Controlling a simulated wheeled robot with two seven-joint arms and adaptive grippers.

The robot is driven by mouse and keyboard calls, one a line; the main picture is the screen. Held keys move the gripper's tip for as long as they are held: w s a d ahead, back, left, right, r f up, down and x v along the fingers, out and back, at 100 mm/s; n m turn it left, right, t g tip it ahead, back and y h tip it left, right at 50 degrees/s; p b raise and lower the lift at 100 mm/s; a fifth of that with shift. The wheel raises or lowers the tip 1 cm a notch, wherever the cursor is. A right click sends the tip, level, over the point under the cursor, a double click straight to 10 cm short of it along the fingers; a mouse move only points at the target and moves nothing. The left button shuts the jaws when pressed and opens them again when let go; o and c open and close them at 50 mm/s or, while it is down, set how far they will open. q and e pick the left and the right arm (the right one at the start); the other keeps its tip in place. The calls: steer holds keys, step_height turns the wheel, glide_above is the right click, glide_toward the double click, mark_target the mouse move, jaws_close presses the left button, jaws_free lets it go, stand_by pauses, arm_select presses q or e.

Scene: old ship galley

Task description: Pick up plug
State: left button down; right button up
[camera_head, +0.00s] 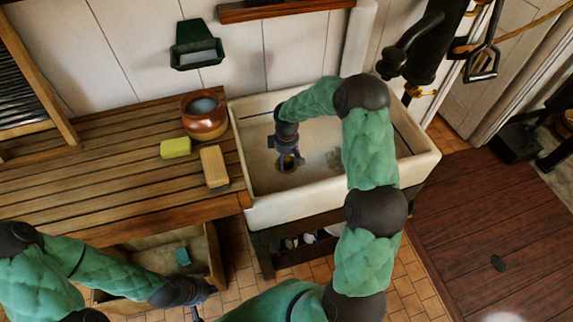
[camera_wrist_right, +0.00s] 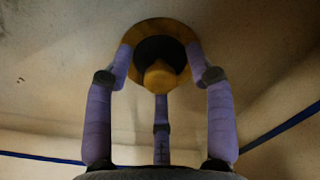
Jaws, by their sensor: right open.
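The plug (camera_wrist_right: 161,76), dark with a brass-coloured knob, sits in the brass drain ring (camera_wrist_right: 184,31) in the right wrist view. In the head view the drain is on the floor of the white sink (camera_head: 262,207), mostly hidden by my right gripper (camera_head: 289,162). That gripper, also in the right wrist view (camera_wrist_right: 162,80), is open, its three fingers spread around the knob. The knob stands between the fingers, and I cannot tell whether any touches it. My left gripper (camera_head: 203,291) is low at the bottom left, by an open drawer; its fingers are unclear.
A wooden counter (camera_head: 100,160) left of the sink holds a brown pot (camera_head: 205,125), a yellow sponge (camera_head: 175,148) and a wooden brush or block (camera_head: 214,167). The open drawer (camera_head: 150,258) holds a small teal item (camera_head: 183,256). A black pump (camera_head: 425,50) stands behind the sink's right side.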

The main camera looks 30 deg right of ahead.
steer(key=shift+r, duration=0.1)
jaws_close()
